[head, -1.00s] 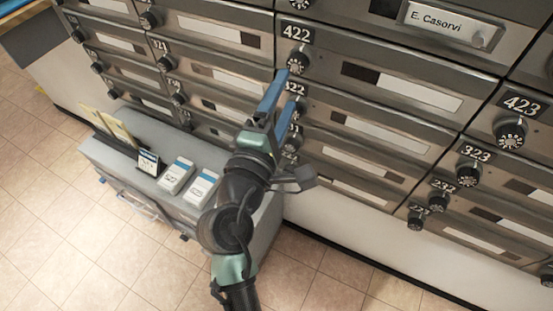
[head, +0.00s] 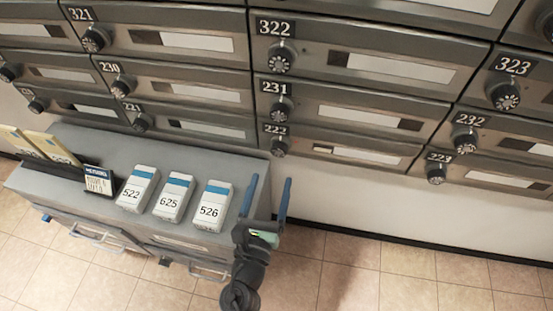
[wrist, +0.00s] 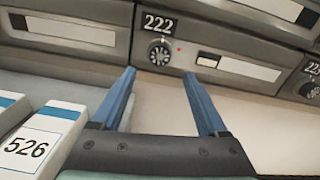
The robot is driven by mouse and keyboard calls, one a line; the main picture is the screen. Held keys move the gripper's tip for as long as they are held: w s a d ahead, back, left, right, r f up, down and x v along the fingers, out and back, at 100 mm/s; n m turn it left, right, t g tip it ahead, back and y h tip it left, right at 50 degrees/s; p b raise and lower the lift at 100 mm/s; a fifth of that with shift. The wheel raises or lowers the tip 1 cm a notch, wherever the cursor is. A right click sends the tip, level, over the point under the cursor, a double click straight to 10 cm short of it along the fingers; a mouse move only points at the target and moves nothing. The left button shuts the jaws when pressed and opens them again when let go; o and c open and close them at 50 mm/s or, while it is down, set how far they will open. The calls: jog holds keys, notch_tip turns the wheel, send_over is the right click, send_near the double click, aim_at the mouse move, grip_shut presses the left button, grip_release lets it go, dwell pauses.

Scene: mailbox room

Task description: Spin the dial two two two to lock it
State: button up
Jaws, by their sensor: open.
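The dial of mailbox 222 (head: 279,147) is a round black knob with a pale face, under the 222 number plate (head: 277,129) on the lowest row. It also shows in the wrist view (wrist: 160,53), beyond and between my fingertips, with a small red dot to its right. The door of mailbox 222 (head: 345,153) looks flush with its neighbours. My gripper (head: 268,181) is open and empty, its two blue fingers pointing up toward the dial from below and in front. In the wrist view my gripper (wrist: 160,75) touches nothing. Nothing hides the dial.
A grey cabinet (head: 75,160) stands at left, just beside my gripper. On it are white boxes marked 522 (head: 138,188), 625 (head: 172,197) and 526 (head: 213,206). Dial 231 (head: 279,110) sits close above dial 222. The floor at right (head: 420,275) is clear.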

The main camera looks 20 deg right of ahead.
aim_at(278, 154)
jog(key=b+x, duration=0.1)
jog(key=x, duration=0.6)
jog(key=shift+w+d, duration=0.2)
jog(key=shift+w, duration=0.1)
grip_shut()
